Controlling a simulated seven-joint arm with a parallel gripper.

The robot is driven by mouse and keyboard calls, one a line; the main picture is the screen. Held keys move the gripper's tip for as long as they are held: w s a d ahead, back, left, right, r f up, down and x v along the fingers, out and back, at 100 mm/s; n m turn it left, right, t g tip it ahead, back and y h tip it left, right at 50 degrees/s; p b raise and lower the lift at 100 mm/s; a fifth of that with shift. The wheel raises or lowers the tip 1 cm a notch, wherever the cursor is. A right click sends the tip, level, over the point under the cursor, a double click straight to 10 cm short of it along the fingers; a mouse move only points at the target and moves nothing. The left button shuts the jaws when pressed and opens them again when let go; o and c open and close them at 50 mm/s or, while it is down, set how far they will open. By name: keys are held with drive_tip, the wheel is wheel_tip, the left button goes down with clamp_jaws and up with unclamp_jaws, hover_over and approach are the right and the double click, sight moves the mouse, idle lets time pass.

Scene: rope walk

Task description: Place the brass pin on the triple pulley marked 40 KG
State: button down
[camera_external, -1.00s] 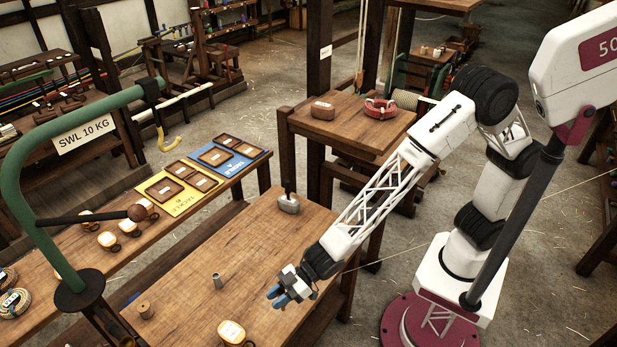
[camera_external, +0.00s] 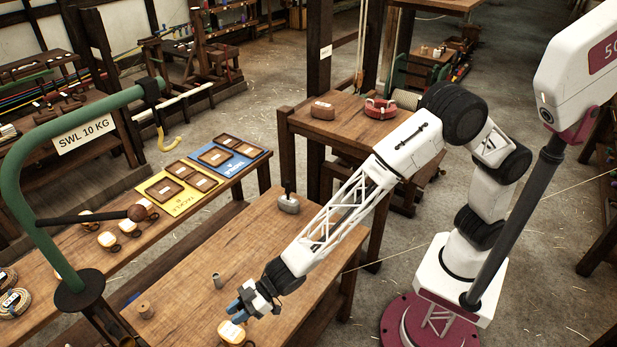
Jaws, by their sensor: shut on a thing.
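My gripper (camera_external: 238,309) has blue fingers and is low over the front of the near wooden table. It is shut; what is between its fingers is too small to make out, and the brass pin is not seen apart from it. A yellow-tan pulley block (camera_external: 231,333) with a white label and dark fittings lies on the table just below the fingers, partly covered by them. Several similar labelled blocks (camera_external: 107,239) stand on the left bench. Their markings are too small to read, so I cannot tell which is 40 KG.
A green hoist arm (camera_external: 60,120) with an SWL 10 KG sign overhangs the left. Mid-table is clear.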

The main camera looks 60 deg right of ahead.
drive_tip(key=shift+w+a+f, duration=0.1)
drive_tip(key=shift+w+a, duration=0.45)
drive_tip(key=shift+a, duration=0.3)
drive_tip(key=shift+w+a+f, duration=0.1)
drive_tip(key=shift+w+a, duration=0.4)
drive_tip(key=shift+a, duration=0.3)
drive_tip(key=shift+f, duration=1.75)
drive_tip(key=shift+f, duration=0.15)
drive_tip(key=c, duration=0.9)
unclamp_jaws()
drive_tip(key=v, duration=1.2)
drive_tip(key=shift+r, duration=0.25)
